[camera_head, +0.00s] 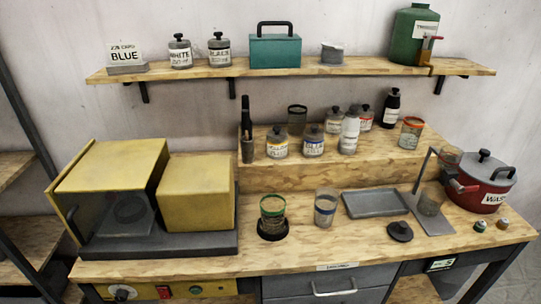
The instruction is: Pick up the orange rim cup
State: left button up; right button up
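The orange rim cup (410,134) is a clear cup with an orange band at its top and a white label. It stands upright at the right end of the raised wooden step at the back of the workbench. A black-lidded bottle stands to its left. Neither of my grippers shows in the head view, so nothing is seen touching the cup.
A green rim cup (272,212) and a blue-banded cup (325,208) stand on the lower bench. A grey tray (375,203), a metal stand (430,218) and a red pot (484,183) are at right. Lidded jars crowd the step. A yellow machine (115,180) fills the left.

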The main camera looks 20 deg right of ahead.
aim_at(413, 127)
jog(key=z, duration=1.55)
